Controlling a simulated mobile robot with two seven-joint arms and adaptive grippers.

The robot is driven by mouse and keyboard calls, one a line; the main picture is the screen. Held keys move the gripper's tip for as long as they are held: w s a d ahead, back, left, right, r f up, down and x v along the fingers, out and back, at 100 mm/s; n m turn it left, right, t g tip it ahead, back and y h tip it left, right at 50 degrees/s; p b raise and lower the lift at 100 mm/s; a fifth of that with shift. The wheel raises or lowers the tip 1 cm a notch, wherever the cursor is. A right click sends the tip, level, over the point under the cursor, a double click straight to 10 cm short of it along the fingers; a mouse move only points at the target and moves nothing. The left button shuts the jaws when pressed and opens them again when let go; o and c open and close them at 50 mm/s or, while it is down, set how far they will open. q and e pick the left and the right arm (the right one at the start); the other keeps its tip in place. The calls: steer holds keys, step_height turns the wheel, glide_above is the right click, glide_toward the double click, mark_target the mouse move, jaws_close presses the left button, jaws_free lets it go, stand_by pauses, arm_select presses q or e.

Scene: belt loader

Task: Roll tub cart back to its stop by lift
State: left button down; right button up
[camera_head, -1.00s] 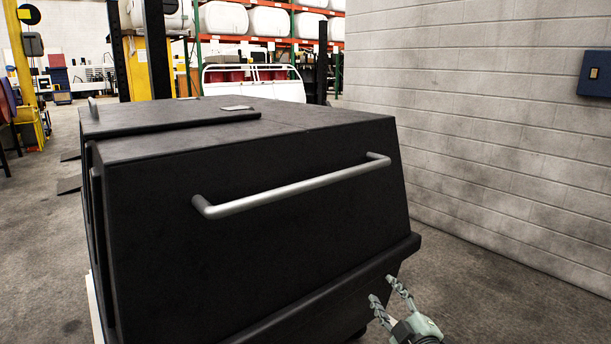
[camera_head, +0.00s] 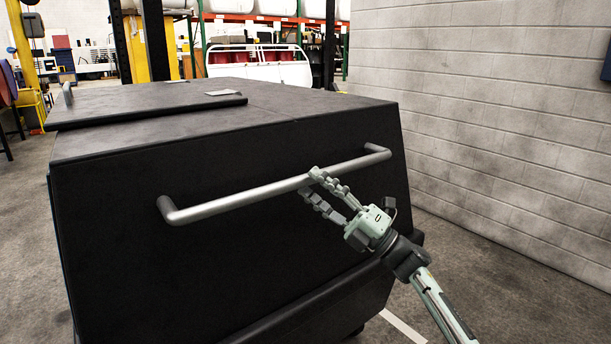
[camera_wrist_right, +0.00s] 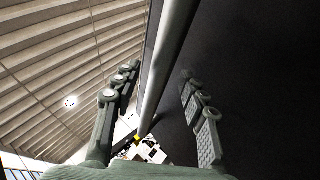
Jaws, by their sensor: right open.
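The black tub cart (camera_head: 250,250) fills the middle of the head view, with its lid on top. A silver bar handle (camera_head: 240,198) runs across its near face. My right gripper (camera_head: 307,183) is open at the right half of the handle, its fingertips close to the bar. In the right wrist view the handle (camera_wrist_right: 170,60) passes between the two open fingers (camera_wrist_right: 155,85), with the cart's dark face (camera_wrist_right: 255,70) behind the right finger. I cannot tell whether either finger touches the bar. My left gripper is not in view.
A grey block wall (camera_head: 480,110) stands close along the cart's right side. A lift mast (camera_head: 152,40) and orange racks stand behind the cart. A white slatted frame (camera_head: 258,62) is beyond it. Open floor (camera_head: 25,210) lies to the left.

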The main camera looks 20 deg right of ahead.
steer(key=shift+x, duration=1.45)
jaws_close()
